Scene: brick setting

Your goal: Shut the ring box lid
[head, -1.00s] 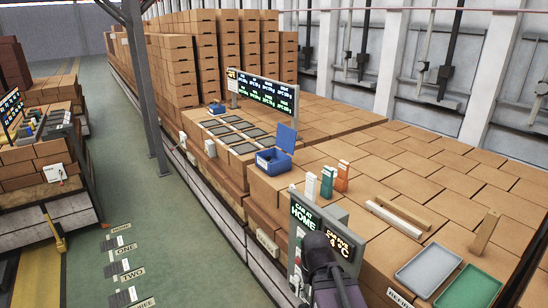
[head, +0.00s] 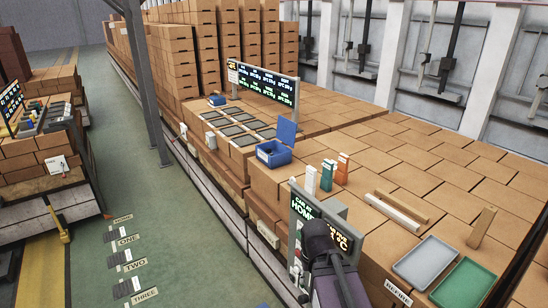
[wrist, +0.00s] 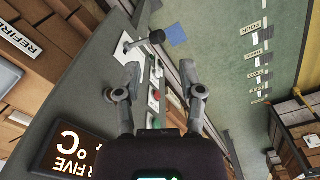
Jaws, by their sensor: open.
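A blue ring box (head: 273,153) stands on the brick counter, in the middle of the head view. Its blue lid (head: 287,131) stands up at the back, so the box is open. A small label shows on its front; its inside is dark and hard to make out. My gripper (wrist: 160,82) is open and empty in the wrist view, over the control panel and apart from the box. In the head view my arm rises at the bottom centre, well in front of the box, and its fingertips are hidden. The box is not in the wrist view.
A sign panel with lit text (head: 304,207) stands close to my arm. White, green (head: 327,174) and orange (head: 342,168) upright items stand right of the box. Dark flat plates (head: 235,130) lie left of it. A grey tray (head: 427,262) and a green tray (head: 464,285) lie at right.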

